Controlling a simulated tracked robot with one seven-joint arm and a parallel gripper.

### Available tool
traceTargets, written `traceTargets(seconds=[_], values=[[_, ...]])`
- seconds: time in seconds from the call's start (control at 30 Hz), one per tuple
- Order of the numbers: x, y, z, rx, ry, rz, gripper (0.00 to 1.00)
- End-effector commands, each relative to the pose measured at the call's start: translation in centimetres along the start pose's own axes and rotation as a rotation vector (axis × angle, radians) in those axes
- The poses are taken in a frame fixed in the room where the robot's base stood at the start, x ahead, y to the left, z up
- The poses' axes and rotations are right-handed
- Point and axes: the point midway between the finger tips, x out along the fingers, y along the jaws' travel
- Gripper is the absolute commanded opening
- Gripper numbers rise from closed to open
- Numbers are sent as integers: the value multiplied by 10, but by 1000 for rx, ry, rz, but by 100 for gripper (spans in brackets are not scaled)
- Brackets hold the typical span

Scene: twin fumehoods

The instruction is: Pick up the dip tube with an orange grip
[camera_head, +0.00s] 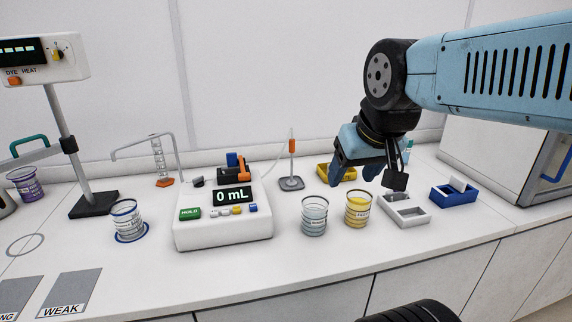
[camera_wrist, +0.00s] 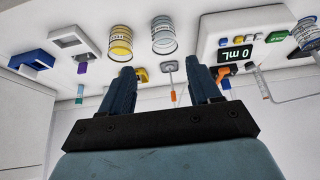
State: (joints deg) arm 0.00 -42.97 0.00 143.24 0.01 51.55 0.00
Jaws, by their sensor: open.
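The dip tube with an orange grip (camera_head: 292,146) stands upright in a small grey base (camera_head: 291,184), behind the glass beakers and right of the pump. A thin clear line runs from near its top toward the pump. In the wrist view its orange grip (camera_wrist: 173,96) and grey base show between my fingers. My gripper (camera_head: 366,178) is open and empty, above the counter to the right of the tube and apart from it. In the wrist view my gripper (camera_wrist: 161,72) has its two blue fingers spread wide.
A clear beaker (camera_head: 314,216) and a yellow beaker (camera_head: 358,208) stand in front. A yellow holder (camera_head: 336,173), a white tray (camera_head: 404,211) and a blue tray (camera_head: 453,193) are to the right. The white pump (camera_head: 222,232) reads 0 mL. The front counter strip is clear.

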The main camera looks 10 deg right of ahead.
Motion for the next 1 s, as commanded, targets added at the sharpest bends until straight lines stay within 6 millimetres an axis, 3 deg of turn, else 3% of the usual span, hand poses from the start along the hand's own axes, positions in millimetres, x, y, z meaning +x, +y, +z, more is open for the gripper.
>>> traceTargets(seconds=[0.17,0.27,0.7,1.0], values=[[9,-6,-15,-7,27,-18,53],[25,-15,-39,-15,78,-44,53],[114,-47,-159,15,389,-90,53],[175,-41,-211,73,575,5,53]])
